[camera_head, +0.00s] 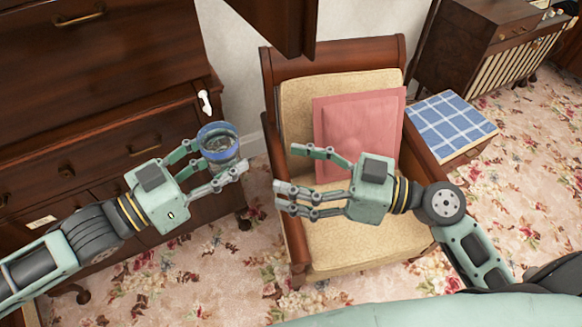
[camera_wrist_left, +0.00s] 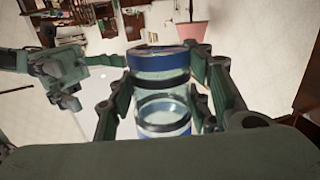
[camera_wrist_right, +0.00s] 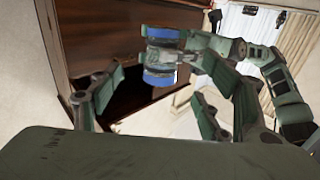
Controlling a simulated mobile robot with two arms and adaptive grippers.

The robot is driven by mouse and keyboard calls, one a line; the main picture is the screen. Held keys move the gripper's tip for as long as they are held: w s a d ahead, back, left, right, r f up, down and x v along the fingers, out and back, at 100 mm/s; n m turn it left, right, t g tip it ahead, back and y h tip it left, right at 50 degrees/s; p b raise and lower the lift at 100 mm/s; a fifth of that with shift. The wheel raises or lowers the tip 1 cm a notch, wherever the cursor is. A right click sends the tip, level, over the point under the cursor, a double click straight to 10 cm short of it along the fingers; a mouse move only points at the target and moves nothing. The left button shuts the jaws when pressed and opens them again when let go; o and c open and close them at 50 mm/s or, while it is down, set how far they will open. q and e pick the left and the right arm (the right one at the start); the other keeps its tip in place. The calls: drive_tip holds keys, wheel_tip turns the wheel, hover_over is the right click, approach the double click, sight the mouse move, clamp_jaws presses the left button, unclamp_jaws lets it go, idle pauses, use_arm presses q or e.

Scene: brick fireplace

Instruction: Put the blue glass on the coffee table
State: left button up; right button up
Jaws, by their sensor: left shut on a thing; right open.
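The blue glass (camera_head: 217,146) is a clear tumbler with blue bands, held in the air in front of the wooden dresser. My left gripper (camera_head: 208,168) is shut around it; in the left wrist view the glass (camera_wrist_left: 162,92) stands between the fingers. My right gripper (camera_head: 293,172) is open and empty, to the right of the glass and above the armchair seat. The right wrist view shows the glass (camera_wrist_right: 161,57) beyond the right fingers, apart from them. I cannot make out a coffee table for certain in these views.
A wooden armchair (camera_head: 340,235) with a pink cushion (camera_head: 358,135) stands in the middle. A low piece with a blue checked top (camera_head: 450,125) is right of it. The dresser (camera_head: 95,110) fills the left. Floral carpet (camera_head: 530,200) is clear at right.

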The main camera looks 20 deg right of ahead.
sight(237, 160)
drive_tip(key=x, duration=1.2)
drive_tip(key=shift+s+a+r, duration=0.1)
drive_tip(key=shift+r, duration=0.1)
drive_tip(key=shift+c, duration=0.6)
drive_tip(key=c, duration=1.1)
use_arm(q)
drive_tip(key=o, duration=1.4)
use_arm(e)
drive_tip(key=c, duration=0.3)
